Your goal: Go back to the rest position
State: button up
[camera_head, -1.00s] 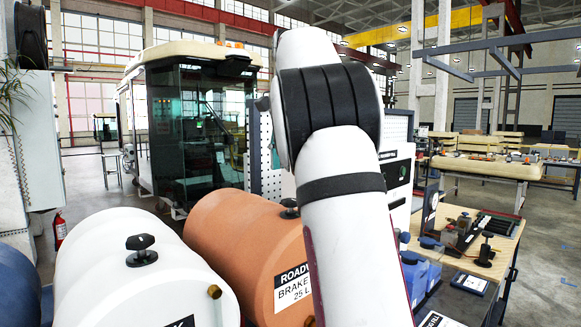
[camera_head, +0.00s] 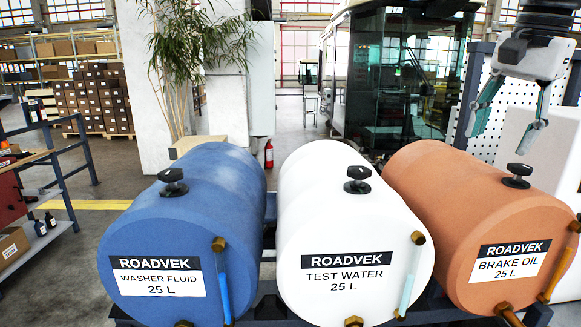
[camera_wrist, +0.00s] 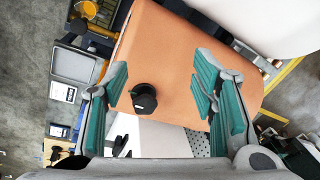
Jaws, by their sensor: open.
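My gripper (camera_head: 505,122) hangs at the upper right of the head view, fingers pointing down, with teal pads spread apart and nothing between them. It is above and behind the orange brake oil barrel (camera_head: 445,215). In the wrist view my gripper (camera_wrist: 172,95) is also open and empty. The orange barrel (camera_wrist: 165,60) lies below it there, with its black cap (camera_wrist: 144,98) showing between the fingers. The gripper appears apart from the barrel and cap.
A white test water barrel (camera_head: 345,215) and a blue washer fluid barrel (camera_head: 190,225) lie left of the orange one on a dark frame. A glass cab (camera_head: 395,75) stands behind. A plant (camera_head: 190,50), a fire extinguisher (camera_head: 268,154) and a blue-railed trolley (camera_head: 60,165) stand farther left.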

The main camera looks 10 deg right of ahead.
jog(key=s+a+f+n+t, duration=0.3)
jog(key=s+a+f+n, duration=1)
jog(key=s+a+f, duration=0.2)
jog(key=a+f, duration=0.2)
jog(key=a, duration=0.1)
jog(key=shift+a+t, duration=0.25)
jog(key=shift+t, duration=0.05)
